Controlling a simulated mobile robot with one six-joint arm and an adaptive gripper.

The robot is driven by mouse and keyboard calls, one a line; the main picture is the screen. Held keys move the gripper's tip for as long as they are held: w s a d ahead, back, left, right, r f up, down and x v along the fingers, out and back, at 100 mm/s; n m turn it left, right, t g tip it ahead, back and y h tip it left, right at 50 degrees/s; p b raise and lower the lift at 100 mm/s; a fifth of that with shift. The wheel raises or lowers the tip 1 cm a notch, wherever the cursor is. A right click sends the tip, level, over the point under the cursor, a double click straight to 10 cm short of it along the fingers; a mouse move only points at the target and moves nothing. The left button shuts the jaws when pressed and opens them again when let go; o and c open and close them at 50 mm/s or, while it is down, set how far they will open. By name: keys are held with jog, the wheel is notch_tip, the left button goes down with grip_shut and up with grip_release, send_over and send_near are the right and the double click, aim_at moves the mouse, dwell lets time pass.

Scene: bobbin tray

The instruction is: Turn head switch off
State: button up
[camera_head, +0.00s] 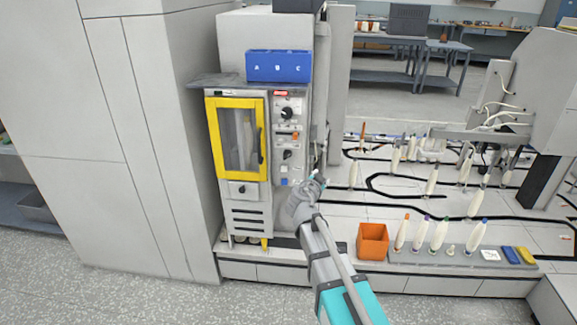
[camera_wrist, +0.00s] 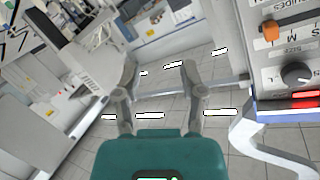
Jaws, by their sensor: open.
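The machine's control panel (camera_head: 288,140) is a narrow upright strip right of a yellow-framed door (camera_head: 213,140). It carries black knobs, an orange switch (camera_head: 295,135) and small white and blue buttons. In the wrist view the panel's edge shows at the right, with the orange switch (camera_wrist: 270,31), a black knob (camera_wrist: 296,73) and a red lit part (camera_wrist: 306,100). I cannot tell which control is the head switch. My gripper (camera_head: 317,179) is just right of the panel's lower part. In the wrist view my gripper (camera_wrist: 158,68) is open, with nothing between its fingers, apart from the panel.
A blue box marked A B C (camera_head: 279,66) sits on the machine. An orange bin (camera_head: 372,241) and a grey tray (camera_head: 440,257) with several bobbins stand at lower right. A metal bar (camera_wrist: 185,91) crosses behind the fingers. A tall cabinet (camera_head: 150,140) borders the machine's left.

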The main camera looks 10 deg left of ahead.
aim_at(288, 155)
jog(key=w+a+t+y+b, duration=0.1)
jog(key=a+y+b, duration=0.1)
jog(key=a, duration=0.4)
jog(key=w+a+f+n+t+y+b, duration=0.1)
jog(key=a+t+y+b, duration=0.1)
jog(key=a, duration=0.4)
jog(key=shift+f+y, duration=0.2)
jog(key=shift+y, duration=0.1)
jog(key=shift+w+a, duration=0.1)
jog(key=shift+w, duration=0.05)
jog(key=w, duration=1.3)
jog(key=shift+w, duration=0.25)
grip_shut()
